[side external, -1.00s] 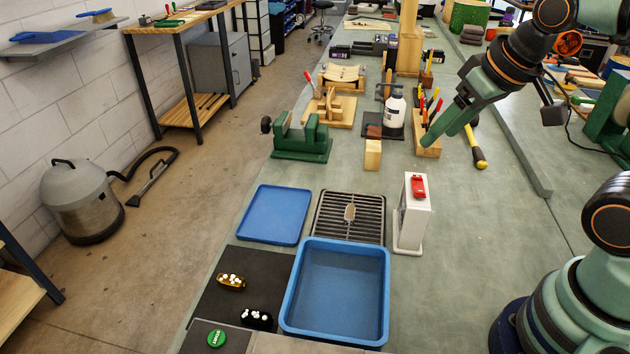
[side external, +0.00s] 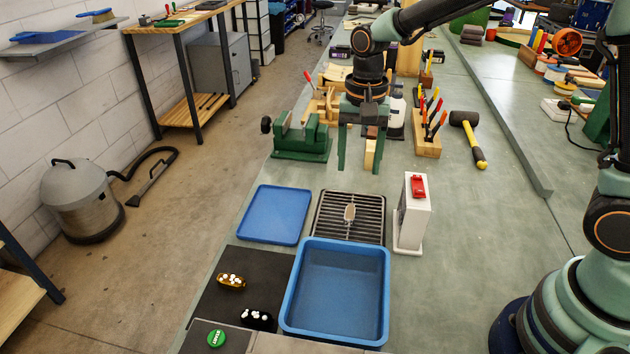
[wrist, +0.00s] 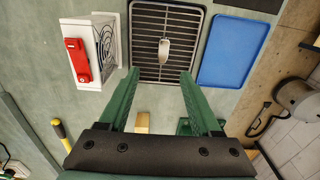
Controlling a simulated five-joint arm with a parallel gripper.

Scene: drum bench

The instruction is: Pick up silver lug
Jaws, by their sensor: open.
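The silver lug (side external: 349,213) is a small pale piece lying on the dark slatted grate (side external: 322,228). In the wrist view the lug (wrist: 164,48) shows on the grate (wrist: 147,70), just beyond my fingertips. My gripper (side external: 360,166) hangs above the bench behind the grate in the side view, with its green fingers pointing down. In the wrist view my gripper (wrist: 160,74) is open and empty, its two fingers apart. The lug is clear of the fingers.
A white box with a red switch (side external: 418,187) stands right of the grate. A blue tray (side external: 267,236) lies left, and a deep blue bin (side external: 337,342) stands in front. Brown (side external: 231,281) and black (side external: 256,319) lugs lie on a dark mat. A green vise (side external: 302,140) stands behind.

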